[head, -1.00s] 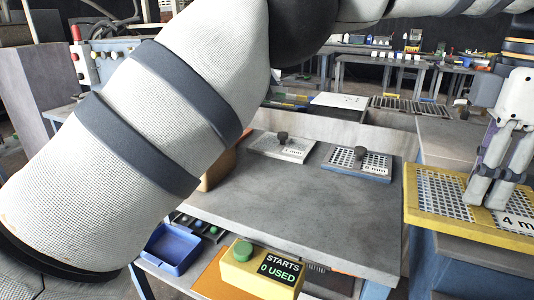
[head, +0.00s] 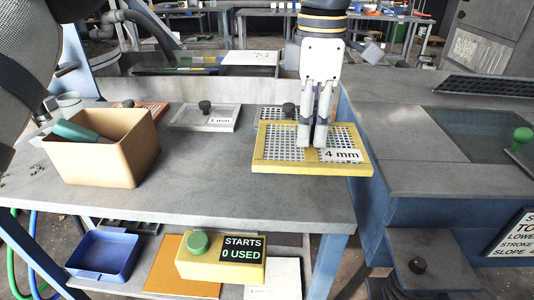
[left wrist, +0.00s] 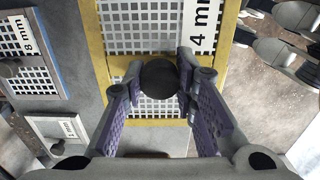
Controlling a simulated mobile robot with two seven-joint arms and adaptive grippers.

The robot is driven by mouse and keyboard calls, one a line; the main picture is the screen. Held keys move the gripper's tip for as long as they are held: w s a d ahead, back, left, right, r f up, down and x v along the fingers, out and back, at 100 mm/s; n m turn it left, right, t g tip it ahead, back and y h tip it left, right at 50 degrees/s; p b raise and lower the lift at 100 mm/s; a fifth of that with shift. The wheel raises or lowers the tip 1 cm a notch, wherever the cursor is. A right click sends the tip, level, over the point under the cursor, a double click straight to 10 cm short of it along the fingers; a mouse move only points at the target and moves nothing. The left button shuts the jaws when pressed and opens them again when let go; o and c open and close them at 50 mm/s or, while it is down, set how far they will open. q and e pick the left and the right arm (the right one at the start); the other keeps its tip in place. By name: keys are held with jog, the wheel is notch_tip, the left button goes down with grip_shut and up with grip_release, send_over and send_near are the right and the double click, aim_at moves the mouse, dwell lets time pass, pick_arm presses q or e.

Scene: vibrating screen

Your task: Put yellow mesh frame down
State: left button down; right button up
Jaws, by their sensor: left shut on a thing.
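The yellow mesh frame (head: 262,163), with a "4 mm" label, is held flat over the right end of the grey bench (head: 215,185). It partly hides a blue mesh frame (head: 266,113) behind it. My left gripper (head: 313,140) points down and is shut on the frame's knob. In the left wrist view the dark round knob (left wrist: 159,78) sits between the fingers, with the yellow frame (left wrist: 95,50) below. The frame seems a little above the bench; the exact gap cannot be told. My right gripper is not in view.
A grey 1 mm frame (head: 205,118) and an orange frame (head: 143,108) lie at the bench's back. An orange-brown bin (head: 120,160) stands left. The blue machine (head: 450,185) adjoins on the right. The bench's front middle is clear. A yellow starts box (head: 215,265) sits below.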

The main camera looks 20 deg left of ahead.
aim_at(277, 130)
pick_arm(q)
jog(key=a+f, duration=0.3)
jog(key=w+a+f, duration=0.1)
jog(key=a+f, duration=0.2)
jog(key=shift+w+a+f, duration=0.2)
jog(key=shift+f, duration=1.55)
jog(key=shift+f, duration=0.15)
jog(key=c, duration=1.3)
grip_release()
notch_tip(277, 130, up, 12)
jog(key=shift+r, duration=0.15)
